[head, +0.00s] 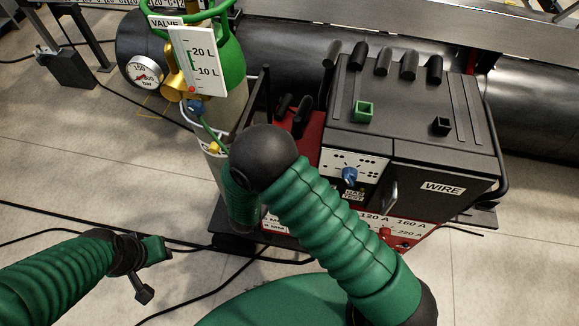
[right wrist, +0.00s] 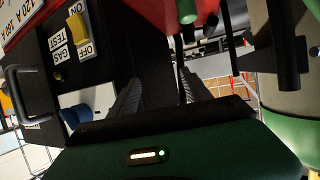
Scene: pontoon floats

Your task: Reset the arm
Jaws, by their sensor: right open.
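No object is named by the task. My right arm, in a green ribbed sleeve, comes up from the lower right in the head view, bends at a black joint and drops down beside the welding machine (head: 440,155). Its gripper is hidden behind the arm there. In the right wrist view my right gripper (right wrist: 158,92) shows two dark fingers apart with nothing between them, close to the machine's panel. My left gripper (head: 148,270) hangs over the floor at the lower left in the head view, with no object seen in it. Its jaw gap is unclear.
A gas cylinder (head: 225,60) with a gauge (head: 145,71) and a litre scale (head: 193,62) stands left of the machine. A blue knob (head: 349,175) sits on its front. A yellow switch (right wrist: 84,49) is left of the right fingers. Black cables (head: 60,213) cross the floor.

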